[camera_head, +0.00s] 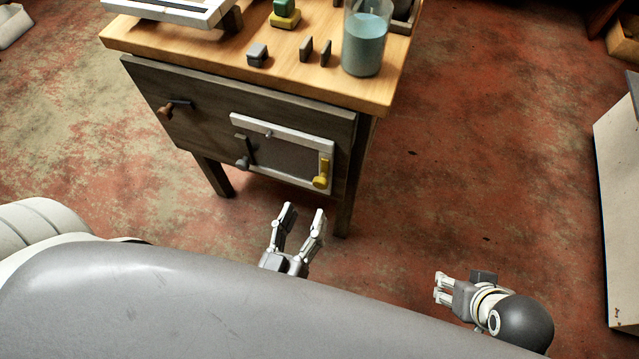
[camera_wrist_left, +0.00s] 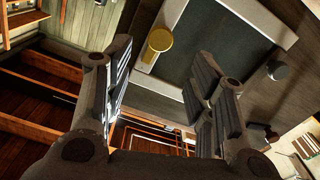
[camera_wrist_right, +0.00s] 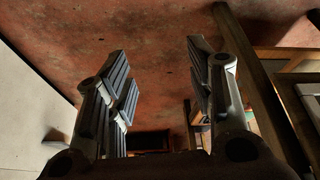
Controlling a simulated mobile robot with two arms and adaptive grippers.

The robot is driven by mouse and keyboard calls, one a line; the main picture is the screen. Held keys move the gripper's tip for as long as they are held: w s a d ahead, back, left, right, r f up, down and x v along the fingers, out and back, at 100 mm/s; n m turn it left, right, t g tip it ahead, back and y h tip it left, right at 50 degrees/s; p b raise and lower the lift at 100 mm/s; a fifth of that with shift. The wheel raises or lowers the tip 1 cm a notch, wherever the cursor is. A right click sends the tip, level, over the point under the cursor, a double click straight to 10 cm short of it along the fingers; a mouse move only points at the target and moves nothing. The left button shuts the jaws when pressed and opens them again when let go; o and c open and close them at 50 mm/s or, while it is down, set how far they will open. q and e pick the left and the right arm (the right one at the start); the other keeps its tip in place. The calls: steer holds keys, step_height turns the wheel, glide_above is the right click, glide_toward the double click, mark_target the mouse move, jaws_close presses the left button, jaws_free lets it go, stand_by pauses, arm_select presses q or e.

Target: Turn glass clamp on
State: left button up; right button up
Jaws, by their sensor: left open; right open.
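A white-framed panel (camera_head: 283,121) with a dark pane is set in the front of a wooden bench. A yellow clamp-like handle (camera_head: 320,181) sits at the frame's lower right; it also shows in the left wrist view (camera_wrist_left: 160,39). A grey handle (camera_head: 243,162) is at the frame's left side. I cannot tell which one is the glass clamp. My left gripper (camera_head: 303,209) is open and empty, below and in front of the yellow handle, apart from it. My right gripper (camera_head: 438,287) is open and empty over the floor, away from the bench.
The bench top (camera_head: 205,56) holds a clear beaker of bluish liquid (camera_head: 365,45), small grey blocks (camera_head: 257,54) and a green-and-yellow piece (camera_head: 284,14). A brown handle (camera_head: 165,111) is on the bench front at left. A pale cabinet (camera_head: 618,190) stands at right. Floor between is clear.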

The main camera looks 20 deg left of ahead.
mark_target(319, 185)
arm_select(q)
steer(key=w+b, duration=0.1)
steer(key=w, duration=0.7)
steer(key=shift+w+d, duration=0.15)
steer(key=shift+w, duration=0.55)
arm_select(e)
steer(key=w+a+r+t+y, duration=0.1)
steer(key=w+a+r+t, duration=0.1)
steer(key=w, duration=0.5)
steer(key=shift+a+r+t, duration=0.15)
steer(key=shift+r+t, duration=0.25)
steer(key=shift+t, duration=0.5)
arm_select(q)
steer(key=shift+c, duration=0.2)
arm_select(e)
steer(key=shift+w, duration=0.1)
arm_select(q)
steer(key=c, duration=1)
